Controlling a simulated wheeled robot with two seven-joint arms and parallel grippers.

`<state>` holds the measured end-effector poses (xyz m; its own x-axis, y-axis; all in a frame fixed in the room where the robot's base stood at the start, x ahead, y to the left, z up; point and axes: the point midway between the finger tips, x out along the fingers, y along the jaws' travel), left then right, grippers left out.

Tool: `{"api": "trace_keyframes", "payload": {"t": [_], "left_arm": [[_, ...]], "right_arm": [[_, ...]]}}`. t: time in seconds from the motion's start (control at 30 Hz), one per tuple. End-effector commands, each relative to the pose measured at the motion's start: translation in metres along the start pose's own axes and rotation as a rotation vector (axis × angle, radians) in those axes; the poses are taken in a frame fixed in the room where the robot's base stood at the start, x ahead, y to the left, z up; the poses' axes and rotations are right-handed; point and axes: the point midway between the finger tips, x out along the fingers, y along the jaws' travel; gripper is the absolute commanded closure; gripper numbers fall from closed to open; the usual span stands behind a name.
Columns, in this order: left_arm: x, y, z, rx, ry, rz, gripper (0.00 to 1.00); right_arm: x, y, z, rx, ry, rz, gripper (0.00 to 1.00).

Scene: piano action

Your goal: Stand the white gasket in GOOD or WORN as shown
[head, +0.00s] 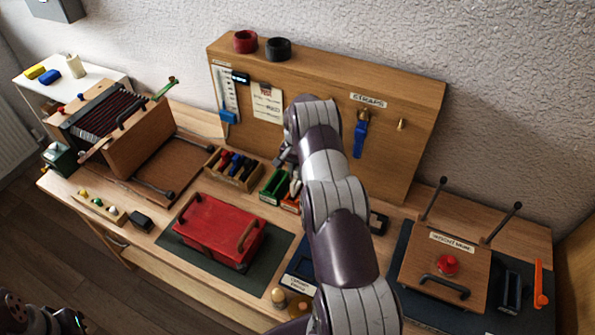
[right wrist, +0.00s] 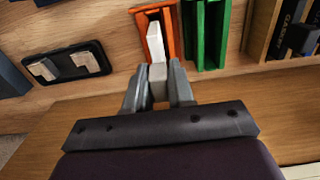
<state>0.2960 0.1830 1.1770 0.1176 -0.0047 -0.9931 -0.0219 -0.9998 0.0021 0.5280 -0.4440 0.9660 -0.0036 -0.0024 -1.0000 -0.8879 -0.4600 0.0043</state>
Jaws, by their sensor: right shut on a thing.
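The white gasket (right wrist: 156,42) is a pale strip that shows in the right wrist view, with its far part inside the narrow orange holder (right wrist: 171,32). My right gripper (right wrist: 158,88) is shut on its near end. I cannot tell whether the gasket touches the holder's floor. The green holder (right wrist: 222,40) stands just right of the orange one in that view and looks empty. In the head view my right gripper (head: 292,176) is partly hidden by my arm, above the orange holder (head: 290,204) beside the green holder (head: 272,187). No GOOD or WORN lettering is readable. Part of my left arm shows at the bottom left; its fingers are unclear.
A wooden rack with dark and coloured items (head: 234,168) stands beside the holders. A red case (head: 218,230) lies on a dark mat in front. A tall wooden board (head: 330,95) rises behind. A black tray with pale pieces (right wrist: 68,66) lies nearby.

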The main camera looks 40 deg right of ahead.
Motion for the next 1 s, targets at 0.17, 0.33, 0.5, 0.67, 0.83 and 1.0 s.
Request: {"api": "trace_keyframes", "payload": {"t": [0.17, 0.33, 0.5, 0.67, 0.83, 1.0], "left_arm": [[0.0009, 0.0000, 0.0001, 0.000, 0.000, 0.000, 1.00], [0.0048, 0.0000, 0.0006, 0.000, 0.000, 0.000, 1.00], [0.0054, 0.0000, 0.0007, 0.000, 0.000, 0.000, 1.00], [0.0052, 0.0000, 0.0006, 0.000, 0.000, 0.000, 1.00], [0.0054, 0.0000, 0.0007, 0.000, 0.000, 0.000, 1.00], [0.0087, 0.0000, 0.0011, 0.000, 0.000, 0.000, 1.00]], "right_arm": [[0.0005, 0.0000, 0.0000, 0.000, 0.000, 0.000, 1.00], [0.0013, 0.0002, 0.0003, 0.000, 0.000, 0.000, 1.00], [0.0004, 0.0003, 0.0004, 0.000, 0.000, 0.000, 1.00], [0.0003, 0.0003, 0.0005, 0.000, 0.000, 0.000, 1.00], [0.0006, 0.0003, 0.0005, 0.000, 0.000, 0.000, 1.00], [0.0038, 0.0003, 0.0005, 0.000, 0.000, 0.000, 1.00]]}}
